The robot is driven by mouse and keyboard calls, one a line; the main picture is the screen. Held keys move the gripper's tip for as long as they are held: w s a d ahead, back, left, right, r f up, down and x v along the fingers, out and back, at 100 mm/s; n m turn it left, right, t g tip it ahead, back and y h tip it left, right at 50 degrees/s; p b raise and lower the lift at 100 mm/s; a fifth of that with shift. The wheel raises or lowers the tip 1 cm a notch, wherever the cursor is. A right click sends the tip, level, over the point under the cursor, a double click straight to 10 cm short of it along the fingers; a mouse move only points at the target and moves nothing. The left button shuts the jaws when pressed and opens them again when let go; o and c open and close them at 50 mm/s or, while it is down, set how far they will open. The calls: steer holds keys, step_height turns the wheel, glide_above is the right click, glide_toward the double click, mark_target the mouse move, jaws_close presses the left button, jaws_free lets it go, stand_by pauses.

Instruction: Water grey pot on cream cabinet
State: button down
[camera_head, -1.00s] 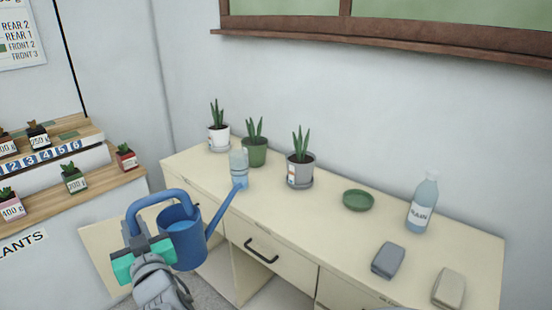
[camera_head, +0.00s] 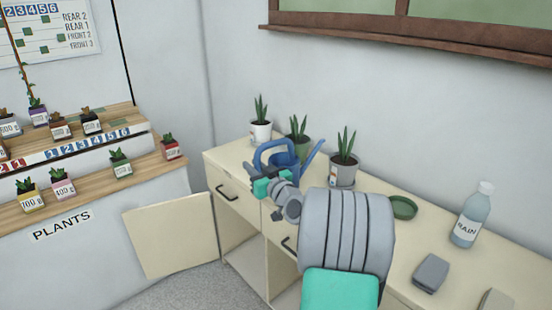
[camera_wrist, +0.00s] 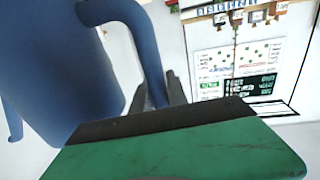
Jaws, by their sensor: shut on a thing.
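A blue watering can (camera_head: 283,157) is held above the back left part of the cream cabinet (camera_head: 236,165). It looks roughly upright, its spout pointing right and up toward the grey pot (camera_head: 343,172). The grey pot holds a spiky plant and stands on a saucer on the cabinet. The spout tip is left of the plant's leaves; I cannot tell its distance from them. My gripper (camera_head: 266,178) is shut on the can's handle. The wrist view shows the handle (camera_wrist: 150,50) between the fingers (camera_wrist: 158,90) and the can's body (camera_wrist: 60,70) at left.
A white pot (camera_head: 261,132) and a partly hidden green pot (camera_head: 303,143) stand behind the can. A cabinet door (camera_head: 172,238) hangs open. Plant shelves (camera_head: 85,185) are at left.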

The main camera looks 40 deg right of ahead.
mark_target(277, 164)
steer(key=shift+n+y, duration=0.3)
steer(key=s+d, duration=0.1)
steer(key=d, duration=0.1)
steer(key=s+d+r, duration=0.1)
steer(key=d, duration=0.1)
steer(key=s+d+r, duration=0.1)
steer(key=d, duration=0.1)
steer(key=shift+s+r, duration=0.15)
steer(key=shift+r, duration=0.05)
step_height(277, 164, down, 3)
steer(key=shift+f+m+p, duration=0.1)
steer(key=shift+m+p, duration=0.7)
steer(key=shift+s+r+m+p, duration=0.25)
steer(key=shift+r+m+p, duration=0.15)
steer(key=shift+r+p, duration=0.4)
steer(key=shift+r, duration=0.3)
stand_by(0.4)
steer(key=shift+d+r+m+p, duration=0.1)
steer(key=shift+r+m+p, duration=0.2)
steer(key=shift+r+p, duration=0.15)
steer(key=shift+r, duration=0.35)
steer(key=shift+d+r+p, duration=0.1)
steer(key=shift+r+p, duration=0.05)
steer(key=shift+p, duration=0.2)
stand_by(0.7)
